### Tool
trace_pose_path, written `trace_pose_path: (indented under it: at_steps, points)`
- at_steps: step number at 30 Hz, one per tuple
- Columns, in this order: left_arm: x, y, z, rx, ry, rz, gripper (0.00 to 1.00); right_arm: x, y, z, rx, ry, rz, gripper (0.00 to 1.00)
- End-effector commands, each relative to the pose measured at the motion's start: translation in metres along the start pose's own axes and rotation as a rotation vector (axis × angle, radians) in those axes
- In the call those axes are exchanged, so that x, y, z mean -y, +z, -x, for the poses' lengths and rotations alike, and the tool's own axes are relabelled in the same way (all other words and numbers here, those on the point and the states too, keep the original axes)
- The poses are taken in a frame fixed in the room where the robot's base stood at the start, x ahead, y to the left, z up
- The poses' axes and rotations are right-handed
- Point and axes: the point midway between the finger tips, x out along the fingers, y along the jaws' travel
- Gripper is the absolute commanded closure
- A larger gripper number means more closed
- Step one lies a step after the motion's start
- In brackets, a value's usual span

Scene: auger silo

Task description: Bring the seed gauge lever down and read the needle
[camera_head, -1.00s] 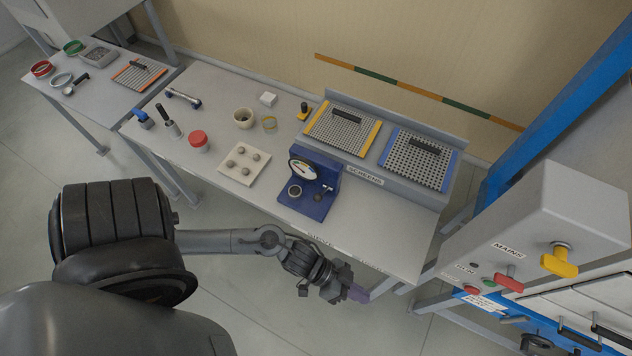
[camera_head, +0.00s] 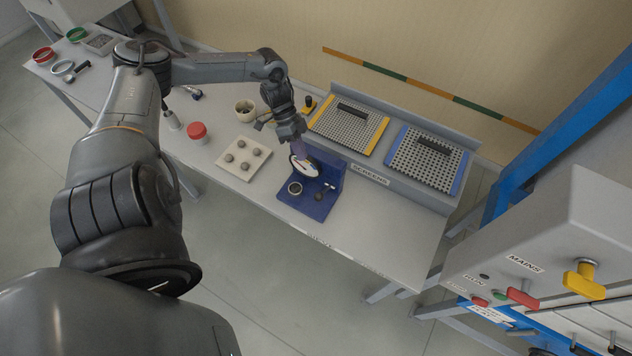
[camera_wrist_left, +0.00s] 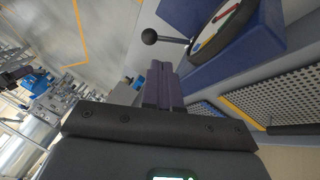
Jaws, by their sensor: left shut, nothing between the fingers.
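The seed gauge is a blue stand (camera_head: 318,207) with a round white dial (camera_head: 305,170) and a small cup (camera_head: 295,188). In the left wrist view its dial (camera_wrist_left: 218,24) shows partly, cut off by the top edge; the needle reading is not clear. The lever is a short rod with a dark ball knob (camera_wrist_left: 149,37), sticking out beside the dial. My left gripper (camera_head: 299,150) is just behind the dial and partly covers the gauge's upper part. Its purple fingers (camera_wrist_left: 161,84) are together and empty, apart from the knob in the wrist picture. My right gripper is not in view.
Yellow (camera_head: 346,131) and blue (camera_head: 426,163) framed screens lie on the rack to the right. The table's front is clear.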

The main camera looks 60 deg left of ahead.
Motion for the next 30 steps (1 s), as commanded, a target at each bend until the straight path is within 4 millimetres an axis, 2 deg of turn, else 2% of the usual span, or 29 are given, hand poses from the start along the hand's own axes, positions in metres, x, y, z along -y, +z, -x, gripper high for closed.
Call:
trace_pose_path:
  at_steps: [3,18,23,30]
  points:
    - [0.011,-0.009,0.017,-0.002,-0.037,-0.019,1.00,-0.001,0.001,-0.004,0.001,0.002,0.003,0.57]
    - [0.012,-0.014,0.017,-0.012,-0.042,-0.026,1.00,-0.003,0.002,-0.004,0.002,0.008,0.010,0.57]
    - [0.012,-0.015,0.007,-0.015,-0.041,-0.025,1.00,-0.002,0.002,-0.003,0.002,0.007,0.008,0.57]
    - [0.013,-0.017,-0.030,-0.016,-0.038,-0.025,1.00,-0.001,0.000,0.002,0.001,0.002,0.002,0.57]
